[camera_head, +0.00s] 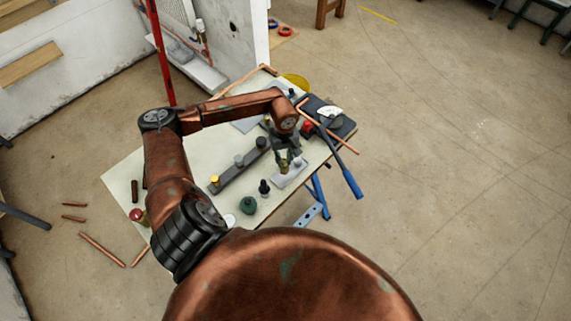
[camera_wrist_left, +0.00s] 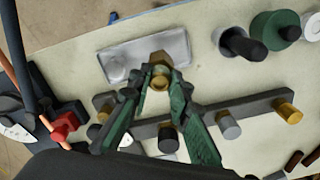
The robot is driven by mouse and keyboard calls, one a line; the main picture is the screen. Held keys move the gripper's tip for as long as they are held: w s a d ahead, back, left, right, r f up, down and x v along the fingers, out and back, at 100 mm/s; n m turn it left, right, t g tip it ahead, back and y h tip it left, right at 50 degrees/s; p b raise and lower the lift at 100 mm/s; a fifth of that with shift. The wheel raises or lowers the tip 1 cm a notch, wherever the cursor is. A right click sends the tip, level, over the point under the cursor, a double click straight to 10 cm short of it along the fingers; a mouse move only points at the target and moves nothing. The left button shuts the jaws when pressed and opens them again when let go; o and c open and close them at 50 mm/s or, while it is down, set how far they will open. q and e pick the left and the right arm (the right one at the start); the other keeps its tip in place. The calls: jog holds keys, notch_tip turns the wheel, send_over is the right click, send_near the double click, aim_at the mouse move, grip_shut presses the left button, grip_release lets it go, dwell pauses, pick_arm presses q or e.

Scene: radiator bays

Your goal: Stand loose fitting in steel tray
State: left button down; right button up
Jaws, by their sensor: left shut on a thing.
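My left gripper (camera_head: 285,160) is shut on a brass fitting (camera_head: 284,168). In the left wrist view the fitting (camera_wrist_left: 160,75) sits between the green-sided fingertips (camera_wrist_left: 160,86), at the near edge of the steel tray (camera_wrist_left: 178,47). The tray also shows in the head view (camera_head: 288,180), just under and beside the gripper. I cannot tell whether the fitting touches the tray. My right gripper is not in view.
A dark bar (camera_wrist_left: 251,112) carries several brass, grey and dark fittings beside the gripper. A green pot (camera_head: 248,205) and a black-topped piece (camera_head: 264,188) stand near the tray. A blue-handled tool (camera_head: 350,180) and copper pipe (camera_head: 343,143) overhang the table's right edge.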

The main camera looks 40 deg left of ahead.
pick_arm(q)
jog(key=shift+d+f, duration=0.1)
jog(key=shift+f, duration=0.2)
notch_tip(320, 180, down, 3)
jog(key=shift+p, duration=0.45)
jog(key=shift+f, duration=0.2)
jog(key=c, duration=2.2)
grip_release()
jog(key=shift+f, duration=0.1)
jog(key=shift+c, duration=0.2)
jog(key=o, duration=0.4)
jog(key=shift+o, duration=0.2)
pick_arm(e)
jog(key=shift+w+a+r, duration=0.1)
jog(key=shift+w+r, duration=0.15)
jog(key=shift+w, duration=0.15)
